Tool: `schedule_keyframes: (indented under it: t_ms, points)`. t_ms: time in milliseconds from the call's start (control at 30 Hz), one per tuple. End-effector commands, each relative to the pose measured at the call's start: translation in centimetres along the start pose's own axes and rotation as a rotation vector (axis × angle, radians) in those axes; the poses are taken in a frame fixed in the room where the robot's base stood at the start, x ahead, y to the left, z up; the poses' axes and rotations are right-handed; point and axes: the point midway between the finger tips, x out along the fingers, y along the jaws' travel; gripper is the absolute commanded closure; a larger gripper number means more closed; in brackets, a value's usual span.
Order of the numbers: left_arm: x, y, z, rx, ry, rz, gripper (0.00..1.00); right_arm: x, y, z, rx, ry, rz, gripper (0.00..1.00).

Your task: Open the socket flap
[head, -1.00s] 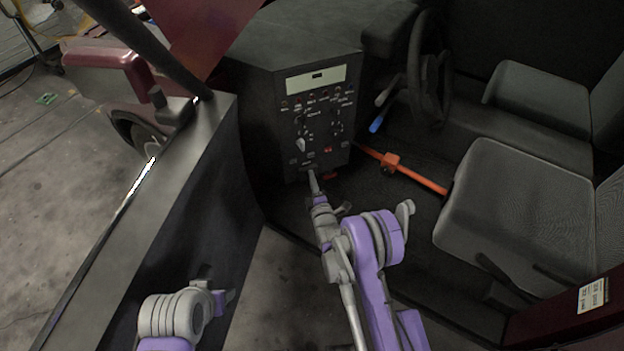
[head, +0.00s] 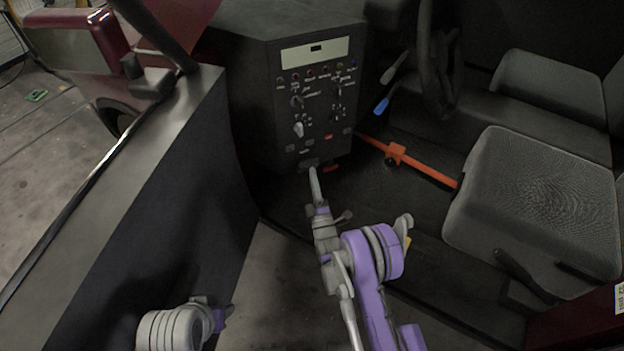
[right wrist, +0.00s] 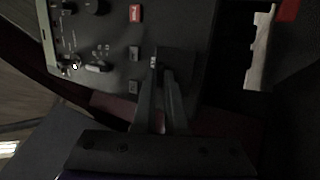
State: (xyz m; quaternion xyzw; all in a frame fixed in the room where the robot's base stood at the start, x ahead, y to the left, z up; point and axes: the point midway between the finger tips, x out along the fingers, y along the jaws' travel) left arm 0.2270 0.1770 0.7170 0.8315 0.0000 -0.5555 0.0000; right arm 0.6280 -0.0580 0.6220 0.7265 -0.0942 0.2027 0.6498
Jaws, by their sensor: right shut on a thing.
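The control panel (head: 318,100) is a dark upright face with a pale display, knobs and small lights. The socket flap (head: 307,163) is a small dark piece at the panel's bottom edge. My right gripper (head: 313,170) reaches up to it and is shut on it. In the right wrist view the two fingers (right wrist: 160,75) close together at the dark flap (right wrist: 177,56); how far the flap is tilted is too dark to tell. My left gripper (head: 224,315) is low in the head view beside the door, away from the panel; its fingers are too unclear to read.
A red piece (head: 331,169) lies just right of the flap. An orange bar (head: 425,170) crosses the floor toward the seat (head: 535,200). The steering wheel (head: 432,65) is at upper right. The open door (head: 130,190) stands close on the left.

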Motion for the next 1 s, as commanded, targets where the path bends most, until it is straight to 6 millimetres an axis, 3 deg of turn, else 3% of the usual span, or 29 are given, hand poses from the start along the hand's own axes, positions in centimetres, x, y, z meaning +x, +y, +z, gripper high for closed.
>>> schedule_keyframes:
  t_ms: [100, 300, 867, 900, 1000]
  points:
    - [1.9, 0.0, 0.6, 0.0, -0.007, 0.0, 0.5, -0.5, -0.9, 0.1, 0.013, 0.0, 0.065, 1.0]
    - [3.3, 0.0, 0.9, 0.0, -0.011, 0.0, 0.5, -0.7, -1.0, 0.1, 0.026, 0.0, 0.143, 1.0]
    - [3.8, 0.0, 1.0, 0.0, -0.012, 0.0, 0.5, -0.7, -0.8, 0.1, 0.032, 0.0, 0.181, 1.0]
    - [3.8, 0.0, 1.0, 0.0, -0.012, 0.0, 0.5, -0.7, -0.8, 0.1, 0.032, 0.0, 0.181, 0.87]
    - [3.8, 0.0, 1.0, 0.0, -0.012, 0.0, 0.5, -0.7, -0.8, 0.1, 0.032, 0.0, 0.181, 0.69]
